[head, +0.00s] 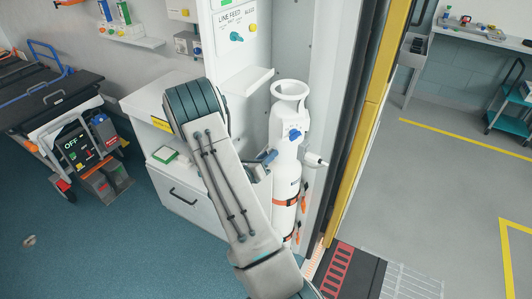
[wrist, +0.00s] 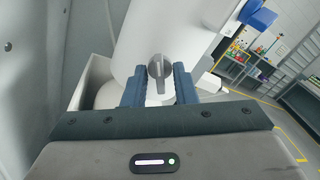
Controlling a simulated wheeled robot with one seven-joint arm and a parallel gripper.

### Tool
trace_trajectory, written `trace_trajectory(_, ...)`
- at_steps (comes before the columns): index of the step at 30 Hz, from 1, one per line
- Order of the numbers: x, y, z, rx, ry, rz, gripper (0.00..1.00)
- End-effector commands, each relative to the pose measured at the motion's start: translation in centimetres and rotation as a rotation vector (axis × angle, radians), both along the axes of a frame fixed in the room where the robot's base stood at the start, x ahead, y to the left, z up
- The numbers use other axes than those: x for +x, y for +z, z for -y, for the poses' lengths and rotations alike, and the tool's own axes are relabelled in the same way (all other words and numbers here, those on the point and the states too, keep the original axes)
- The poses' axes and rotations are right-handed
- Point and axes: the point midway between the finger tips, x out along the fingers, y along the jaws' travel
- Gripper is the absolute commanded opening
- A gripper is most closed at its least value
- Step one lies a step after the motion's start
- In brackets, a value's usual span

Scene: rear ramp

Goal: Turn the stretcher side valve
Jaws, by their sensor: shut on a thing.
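A white gas cylinder (head: 288,170) stands upright in the recess by the doorway, and its white body fills the middle of the wrist view (wrist: 185,30). A grey valve knob (wrist: 159,70) sits on its side facing the stretcher. My gripper (wrist: 158,85) has its two blue fingers on either side of this knob and is shut on it. In the head view my gripper (head: 267,157) reaches the cylinder's left side, and the knob is hidden there. A blue knob (head: 294,135) is on the cylinder's front, apart from my fingers.
Orange straps (head: 285,201) hold the cylinder. A white cabinet (head: 176,185) stands left of it, behind my arm. The stretcher (head: 52,95) is at far left. A yellow door post (head: 362,120) is close on the right.

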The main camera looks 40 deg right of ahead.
Motion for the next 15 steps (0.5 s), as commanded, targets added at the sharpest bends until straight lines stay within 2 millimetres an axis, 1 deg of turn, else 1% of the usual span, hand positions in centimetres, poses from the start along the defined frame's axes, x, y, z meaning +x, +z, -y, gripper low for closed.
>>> trace_trajectory(1, 0.05, 0.28, -0.12, -0.009, 0.003, -0.038, 0.03)
trace_trajectory(15, -0.03, 0.49, -0.07, -0.105, 0.001, -0.467, 0.03)
